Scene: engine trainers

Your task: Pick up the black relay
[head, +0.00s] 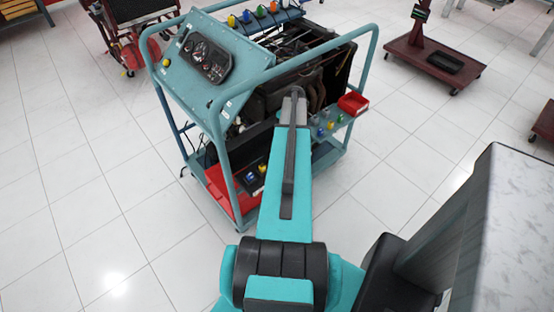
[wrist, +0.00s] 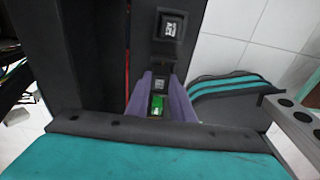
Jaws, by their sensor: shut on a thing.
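My gripper (wrist: 160,77) shows in the wrist view as two purple-grey fingers, closed on a small black relay (wrist: 160,85) with a pale label. A green block (wrist: 158,104) shows between the fingers, just below the relay in the picture. I cannot tell whether the relay still touches what lies beneath it. In the head view my arm reaches to the teal engine trainer, and the arm hides my fingers and the relay.
Another black block with a white label (wrist: 172,25) sits on the dark strip beyond my fingers. The teal-framed engine trainer (head: 188,72) has tube rails around it. A red bin (head: 353,103) is at its right. A grey-topped cabinet (head: 520,200) stands at right. Tiled floor is clear at left.

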